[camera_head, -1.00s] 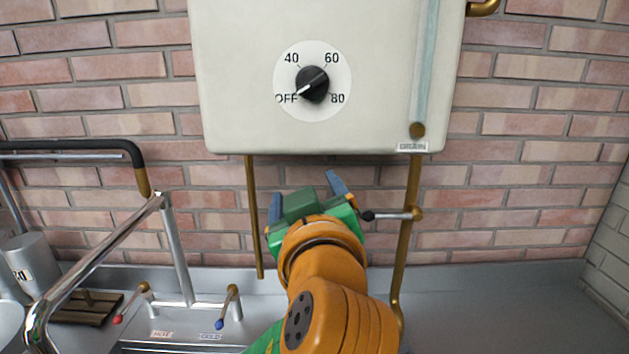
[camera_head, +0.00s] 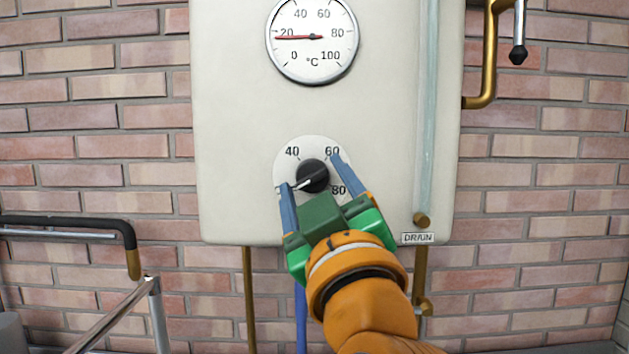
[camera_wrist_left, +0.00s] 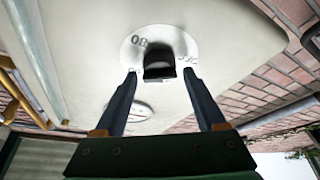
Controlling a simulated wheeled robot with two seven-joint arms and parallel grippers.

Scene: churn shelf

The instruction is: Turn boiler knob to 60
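The black boiler knob (camera_head: 313,177) sits on a round white dial (camera_head: 308,147) low on the cream boiler (camera_head: 235,120). Its white pointer mark points to the lower left, toward where OFF is, which a finger covers. The 40, 60 and 80 marks show. My left gripper (camera_head: 309,173) is open, its two blue fingers on either side of the knob in the head view. In the left wrist view, the knob (camera_wrist_left: 159,66) shows beyond and between the fingertips, with no contact visible. My right gripper is in neither view.
A temperature gauge (camera_head: 312,40) above the dial reads about 20. A glass tube (camera_head: 427,110) runs down the boiler's right side to a brass fitting above the DRAIN label (camera_head: 418,238). Brass pipes (camera_head: 250,300) hang below. A black-and-metal pipe (camera_head: 70,226) is at left.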

